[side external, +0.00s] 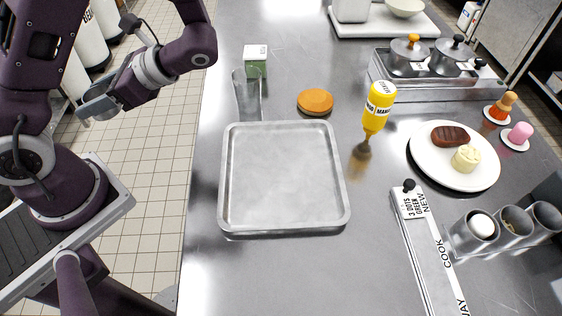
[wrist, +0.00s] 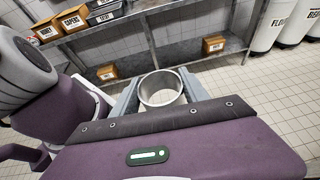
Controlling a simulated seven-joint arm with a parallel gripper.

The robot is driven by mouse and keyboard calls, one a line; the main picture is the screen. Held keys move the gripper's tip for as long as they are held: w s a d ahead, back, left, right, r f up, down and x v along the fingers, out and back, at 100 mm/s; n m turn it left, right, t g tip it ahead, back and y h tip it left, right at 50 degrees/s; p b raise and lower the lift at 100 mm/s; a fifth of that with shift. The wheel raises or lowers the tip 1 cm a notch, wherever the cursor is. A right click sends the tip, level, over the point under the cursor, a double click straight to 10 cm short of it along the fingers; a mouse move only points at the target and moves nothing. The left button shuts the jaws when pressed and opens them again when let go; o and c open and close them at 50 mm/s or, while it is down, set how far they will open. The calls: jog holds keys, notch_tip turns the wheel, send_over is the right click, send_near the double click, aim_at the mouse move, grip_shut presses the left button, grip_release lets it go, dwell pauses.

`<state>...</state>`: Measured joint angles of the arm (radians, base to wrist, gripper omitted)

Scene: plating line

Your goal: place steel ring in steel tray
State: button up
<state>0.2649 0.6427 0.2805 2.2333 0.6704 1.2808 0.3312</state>
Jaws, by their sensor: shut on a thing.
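The steel ring (wrist: 144,97) is a short, open metal cylinder held between the two grey fingers of my gripper (wrist: 160,92) in the wrist view. The fingers are shut on its outer sides, and I look down through its open top. In the side external view my gripper (side external: 93,107) is at the far left, above the tiled floor and away from the counter. The ring cannot be made out clearly there. The steel tray (side external: 282,178) is a shallow, rounded square tray lying flat on the counter. It is empty.
A plate (side external: 435,176) with food and a ticket rail (side external: 428,250) lie further right.

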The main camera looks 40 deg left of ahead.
jog(key=s+d+f+n+g+h, duration=0.2)
jog(key=s+d+n+g+h, duration=0.1)
jog(key=d+n+h, duration=0.3)
jog(key=r+n+t+h, duration=0.1)
jog(key=n+t+h, duration=0.7)
jog(key=n+h, duration=0.95)
send_over(284, 197)
jog(key=shift+n+t, duration=0.3)
jog(key=shift+n, duration=0.25)
notch_tip(284, 197, down, 10)
jog(key=shift+d+r, duration=0.1)
jog(key=shift+r, duration=0.15)
jog(key=shift+f, duration=0.15)
jog(key=o, duration=1.4)
jog(key=shift+c, duration=0.2)
